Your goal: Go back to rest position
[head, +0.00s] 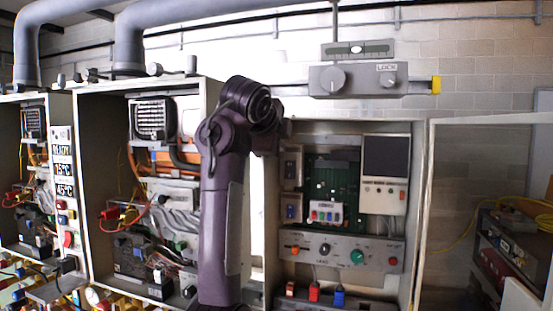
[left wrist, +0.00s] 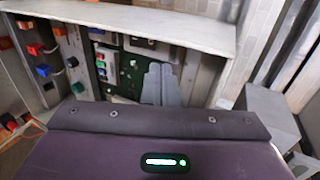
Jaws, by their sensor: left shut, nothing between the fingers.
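My left arm (head: 222,200) rises through the middle of the head view, bent at a dark round joint near the top. Its gripper is mostly hidden behind that joint, in front of the top of an open heater cabinet (head: 345,127). In the left wrist view the two grey fingers of my left gripper (left wrist: 161,78) are together with nothing between them. Beyond them are the cabinet's pale edge and a green circuit board (left wrist: 140,47). The fingers look apart from the board, but the gap is hard to judge. My right gripper is not in view.
A grey panel marked LOCK (head: 358,80) with knobs sits above the cabinet. Its door (head: 490,119) stands open to the right. Other open cabinets (head: 92,190) with wires and switches stand at left. A shelf with equipment (head: 515,245) is at far right.

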